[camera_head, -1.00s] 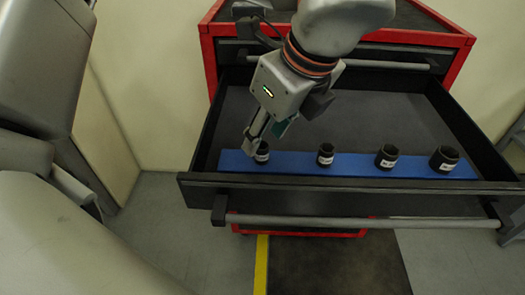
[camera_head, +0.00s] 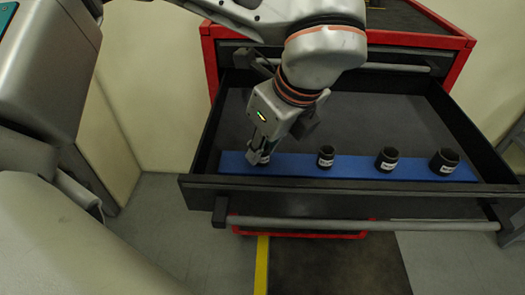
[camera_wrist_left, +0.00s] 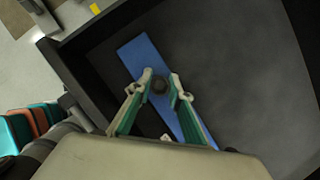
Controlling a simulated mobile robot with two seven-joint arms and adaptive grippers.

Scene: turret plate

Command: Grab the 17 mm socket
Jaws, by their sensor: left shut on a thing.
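My left gripper (camera_head: 259,156) reaches down into the open drawer at the left end of the blue strip. Its fingers are shut on the leftmost socket (camera_wrist_left: 159,86), a small dark cylinder with a pale label. In the head view the fingers hide most of it; in the left wrist view the left gripper (camera_wrist_left: 161,80) has a finger on either side of it. The socket appears to be still at the strip, with no clear gap below. The labels are too small to read, so I cannot confirm its size. My right gripper is not in view.
Three other black sockets stand along the blue strip (camera_head: 345,172): a small one (camera_head: 326,156), a larger one (camera_head: 387,158) and the largest (camera_head: 444,161) at the right. The drawer (camera_head: 330,196) has raised walls and a front handle (camera_head: 360,223). Its floor behind the strip is clear.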

